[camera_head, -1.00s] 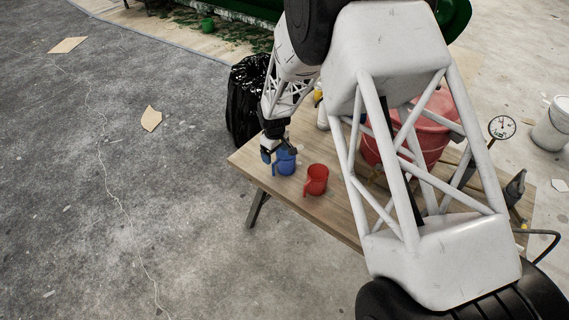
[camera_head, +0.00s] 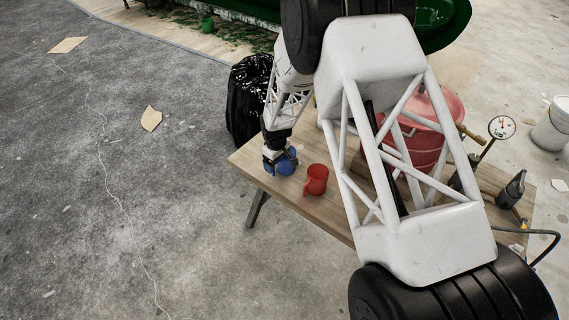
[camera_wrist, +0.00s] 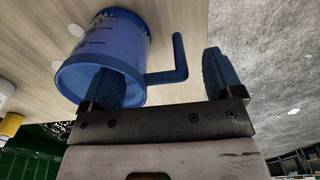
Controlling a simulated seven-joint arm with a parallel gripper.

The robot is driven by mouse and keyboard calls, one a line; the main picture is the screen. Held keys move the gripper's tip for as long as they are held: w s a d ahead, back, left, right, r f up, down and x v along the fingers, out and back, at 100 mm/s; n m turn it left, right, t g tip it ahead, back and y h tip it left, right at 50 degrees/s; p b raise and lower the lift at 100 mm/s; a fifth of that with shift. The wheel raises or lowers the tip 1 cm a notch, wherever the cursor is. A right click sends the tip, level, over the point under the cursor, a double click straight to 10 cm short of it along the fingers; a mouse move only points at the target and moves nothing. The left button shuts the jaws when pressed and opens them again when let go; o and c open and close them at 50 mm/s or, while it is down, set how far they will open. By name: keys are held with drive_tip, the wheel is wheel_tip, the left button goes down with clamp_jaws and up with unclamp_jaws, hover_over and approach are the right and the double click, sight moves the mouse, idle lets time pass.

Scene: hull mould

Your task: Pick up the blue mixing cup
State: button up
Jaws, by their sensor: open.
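The blue mixing cup (camera_head: 287,168) stands near the left end of the wooden table. My gripper (camera_head: 281,158) is right over it and partly hides it. In the wrist view the cup (camera_wrist: 118,38) shows its open mouth towards my open gripper (camera_wrist: 163,72). The left finger overlaps the mouth and appears to reach into it. The right finger is apart from the cup, beyond its handle. The handle lies between the two fingers. Neither finger is seen clamped on the cup.
A red cup (camera_head: 316,180) stands close to the right of the blue one on the wooden table (camera_head: 330,213). A red pot (camera_head: 425,130) and a gauge (camera_head: 501,128) are farther right. A black bag (camera_head: 249,98) is beside the table's left end.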

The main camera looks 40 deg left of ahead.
drive_tip(key=shift+f, duration=1.05)
drive_tip(key=c, duration=1)
drive_tip(key=shift+r, duration=0.1)
drive_tip(key=shift+r, duration=4.95)
